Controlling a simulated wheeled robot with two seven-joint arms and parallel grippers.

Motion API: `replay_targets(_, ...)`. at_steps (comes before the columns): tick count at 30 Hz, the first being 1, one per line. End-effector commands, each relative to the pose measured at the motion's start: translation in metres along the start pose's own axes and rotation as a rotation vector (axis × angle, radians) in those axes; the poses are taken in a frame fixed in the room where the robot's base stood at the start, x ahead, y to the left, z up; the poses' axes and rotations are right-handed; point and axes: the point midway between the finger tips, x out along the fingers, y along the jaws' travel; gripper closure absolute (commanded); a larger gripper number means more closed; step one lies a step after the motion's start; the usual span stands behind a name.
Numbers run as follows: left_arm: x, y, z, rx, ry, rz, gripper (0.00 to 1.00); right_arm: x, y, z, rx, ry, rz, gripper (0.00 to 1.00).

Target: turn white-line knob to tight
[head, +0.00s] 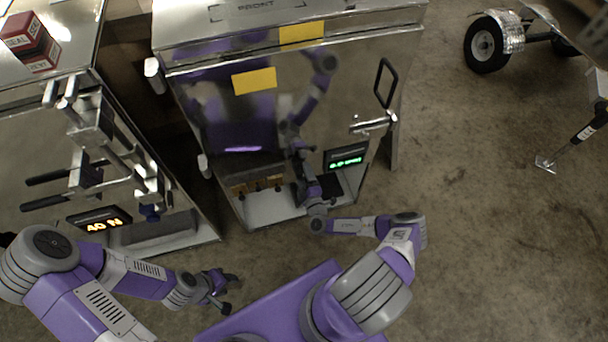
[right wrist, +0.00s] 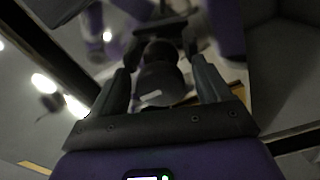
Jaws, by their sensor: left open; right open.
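In the right wrist view a dark round knob (right wrist: 162,78) with a short white mark sits between the fingers of my right gripper (right wrist: 165,85). The fingers are apart, one on each side of the knob; I cannot tell whether they touch it. In the head view my right gripper (head: 299,162) is at the shiny front of the middle metal box (head: 330,105), where its reflection meets it; the knob is hidden there. My left gripper (head: 229,290) is open and empty, low in front of the boxes, away from the knob.
Several small dark knobs (head: 258,187) line the box's lower front. A green display (head: 346,157) is to their right. A left cabinet (head: 45,150) has clamps and an orange display (head: 100,220) reading 40 N. Open floor (head: 490,240) lies right, with a trailer wheel (head: 486,45) behind.

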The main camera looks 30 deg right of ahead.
Motion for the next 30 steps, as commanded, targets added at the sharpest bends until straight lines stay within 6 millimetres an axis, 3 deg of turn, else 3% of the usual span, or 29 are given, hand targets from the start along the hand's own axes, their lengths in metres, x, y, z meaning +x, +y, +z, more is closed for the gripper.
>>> replay_targets(9,-0.016,0.006,0.001,0.000,0.000,0.000,0.57,-0.049,0.002,0.000,0.002,-0.003,-0.003,0.23)
replay_targets(15,-0.020,0.008,0.001,0.000,0.000,0.000,0.57,-0.071,0.001,0.000,0.002,-0.001,-0.002,0.23)
replay_targets(30,-0.020,0.007,0.001,0.000,0.000,0.000,0.57,-0.074,0.000,0.000,0.002,0.000,-0.001,0.23)
